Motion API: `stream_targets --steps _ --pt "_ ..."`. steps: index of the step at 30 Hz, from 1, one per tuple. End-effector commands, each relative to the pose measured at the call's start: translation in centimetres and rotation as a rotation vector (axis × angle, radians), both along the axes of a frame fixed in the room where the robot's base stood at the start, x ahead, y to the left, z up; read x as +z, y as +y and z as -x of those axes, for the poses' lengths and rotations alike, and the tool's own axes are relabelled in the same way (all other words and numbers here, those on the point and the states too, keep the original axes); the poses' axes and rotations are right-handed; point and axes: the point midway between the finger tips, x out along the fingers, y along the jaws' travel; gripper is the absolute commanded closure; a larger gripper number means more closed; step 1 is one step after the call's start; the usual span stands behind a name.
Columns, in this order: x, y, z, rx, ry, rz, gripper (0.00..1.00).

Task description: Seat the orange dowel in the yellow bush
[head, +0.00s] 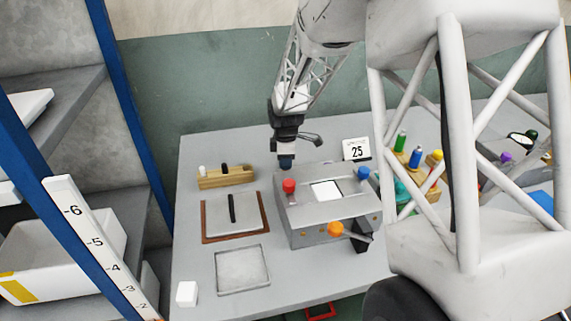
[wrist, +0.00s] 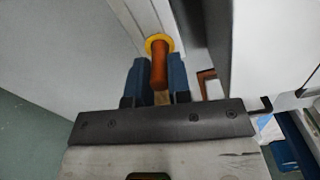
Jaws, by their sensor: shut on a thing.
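In the wrist view the orange dowel (wrist: 160,68) lies between the two blue fingers of my gripper (wrist: 161,84), which is shut on it. The dowel's far end overlaps the yellow bush (wrist: 149,41), a ring on a pale grey surface. I cannot tell whether the dowel's end is inside the ring or just in front of it. In the head view my gripper (head: 287,162) points down at the back left of the grey press (head: 310,217). The dowel and the yellow bush cannot be made out there.
The press carries a red knob (head: 289,186), a blue knob (head: 363,173) and an orange knob (head: 335,229). A wooden block (head: 228,180), a brown-edged plate (head: 213,241) and a grey tray (head: 243,289) are to its left. A number card (head: 356,149) stands behind it.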

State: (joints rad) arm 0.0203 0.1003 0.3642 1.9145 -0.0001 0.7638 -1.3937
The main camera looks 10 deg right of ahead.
Motion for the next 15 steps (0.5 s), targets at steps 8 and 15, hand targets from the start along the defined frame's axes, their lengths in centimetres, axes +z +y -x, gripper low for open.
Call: stream_targets --steps 8,15 --pt "-1.08 0.0 -0.02 0.0 -0.002 0.0 1.0" --pt "-1.2 0.0 -0.01 0.0 -0.001 0.0 1.0"
